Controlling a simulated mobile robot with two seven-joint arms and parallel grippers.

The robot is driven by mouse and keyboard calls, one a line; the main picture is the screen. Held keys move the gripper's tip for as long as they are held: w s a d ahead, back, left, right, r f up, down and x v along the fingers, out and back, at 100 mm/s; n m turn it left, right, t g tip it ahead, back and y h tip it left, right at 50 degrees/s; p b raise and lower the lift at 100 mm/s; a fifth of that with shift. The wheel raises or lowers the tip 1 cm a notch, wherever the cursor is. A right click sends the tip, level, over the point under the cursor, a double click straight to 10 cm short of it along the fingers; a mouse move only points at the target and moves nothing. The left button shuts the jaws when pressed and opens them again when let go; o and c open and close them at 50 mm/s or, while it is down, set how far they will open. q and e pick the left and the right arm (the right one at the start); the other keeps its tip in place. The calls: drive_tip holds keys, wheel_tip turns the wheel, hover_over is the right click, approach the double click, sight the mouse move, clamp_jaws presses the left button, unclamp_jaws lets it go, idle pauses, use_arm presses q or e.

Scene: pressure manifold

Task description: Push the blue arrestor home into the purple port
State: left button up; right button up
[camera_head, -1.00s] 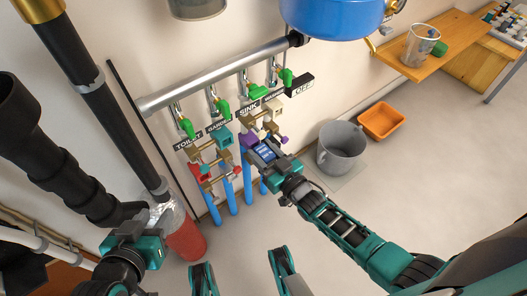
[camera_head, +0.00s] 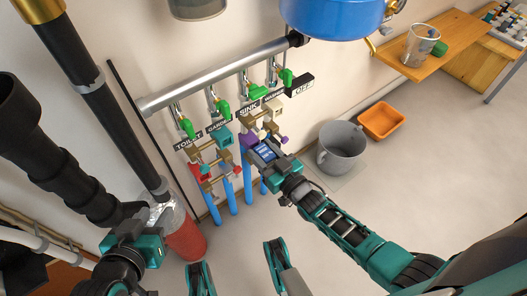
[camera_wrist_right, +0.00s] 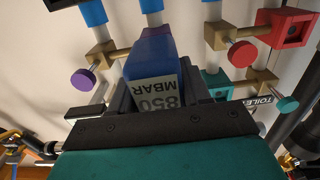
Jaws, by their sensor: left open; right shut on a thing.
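The blue arrestor (camera_wrist_right: 150,58), with a white "850 MBAR" label, is between my right gripper's jaws in the right wrist view. It also shows in the head view (camera_head: 265,152). My right gripper (camera_head: 270,156) is shut on it at the manifold's sink branch. The purple port (camera_head: 247,140) is a small purple block just left of the arrestor in the head view. The arrestor's far end is against or very near it; how deep it sits is hidden. My left gripper (camera_head: 137,226) is open and empty at the lower left, away from the manifold.
Red (camera_head: 198,171) and teal (camera_head: 222,138) ports sit on neighbouring branches, with brass fittings and blue pipes below. A red cylinder (camera_head: 186,238) stands near my left gripper. A grey bucket (camera_head: 342,147) and orange tub (camera_head: 383,121) stand on the floor to the right.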

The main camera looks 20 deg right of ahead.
use_arm(q)
drive_tip(key=shift+s+f, duration=0.1)
use_arm(e)
drive_tip(key=shift+w+a, duration=0.2)
drive_tip(key=shift+w, duration=0.25)
idle(0.5)
drive_tip(key=o, duration=1.1)
drive_tip(key=shift+c, duration=0.2)
use_arm(q)
drive_tip(key=shift+s, duration=0.1)
use_arm(e)
drive_tip(key=shift+s, duration=0.1)
